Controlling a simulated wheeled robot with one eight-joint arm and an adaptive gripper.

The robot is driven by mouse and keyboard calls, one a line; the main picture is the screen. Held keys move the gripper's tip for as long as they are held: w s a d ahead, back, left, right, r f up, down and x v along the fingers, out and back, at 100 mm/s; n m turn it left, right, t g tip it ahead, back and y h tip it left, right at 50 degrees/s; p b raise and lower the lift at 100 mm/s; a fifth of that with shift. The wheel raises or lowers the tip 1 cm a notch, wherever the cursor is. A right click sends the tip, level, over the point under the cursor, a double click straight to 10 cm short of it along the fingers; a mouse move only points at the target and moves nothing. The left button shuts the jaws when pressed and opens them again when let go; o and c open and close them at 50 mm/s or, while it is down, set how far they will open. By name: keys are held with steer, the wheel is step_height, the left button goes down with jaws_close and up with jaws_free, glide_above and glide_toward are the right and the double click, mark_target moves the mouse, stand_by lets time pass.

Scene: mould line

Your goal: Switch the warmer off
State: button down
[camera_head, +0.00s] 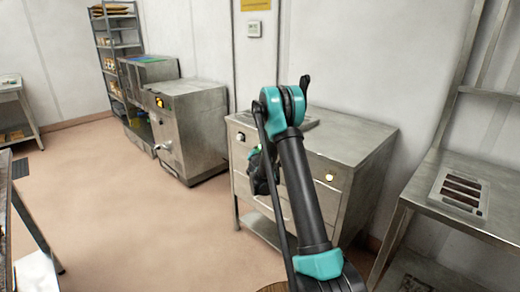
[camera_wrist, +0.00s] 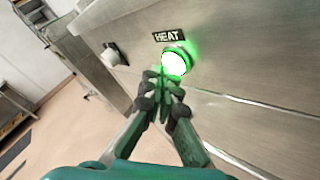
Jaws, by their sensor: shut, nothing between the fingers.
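The warmer appears to be the steel cabinet (camera_head: 365,150) that my arm reaches over in the head view. In the wrist view its steel front (camera_wrist: 255,75) carries a black HEAT label (camera_wrist: 168,36) and a round button (camera_wrist: 176,62) glowing bright green. A grey knob (camera_wrist: 114,55) sits left of the button. My gripper (camera_wrist: 164,78) is shut and empty, its fingertips just below the button; I cannot tell whether they touch it. In the head view my gripper (camera_head: 258,165) is partly hidden by my arm at the cabinet's front, and the HEAT label cannot be made out.
A yellowish light (camera_head: 329,177) shows on the cabinet's right front. Another steel machine (camera_head: 190,125) with an orange display stands to the left. A steel table (camera_head: 465,220) with a slotted tray (camera_head: 460,190) is at the right. The floor (camera_head: 130,215) at the left is clear.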

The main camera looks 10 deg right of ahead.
stand_by(0.4)
steer(key=shift+w+d, duration=0.3)
steer(key=shift+d, duration=0.05)
stand_by(0.3)
steer(key=shift+s+a, duration=0.3)
steer(key=shift+a, duration=0.1)
steer(key=shift+s+a, duration=0.9)
steer(key=shift+a, duration=0.3)
steer(key=shift+s+a, duration=0.85)
steer(key=shift+a, duration=0.3)
stand_by(0.9)
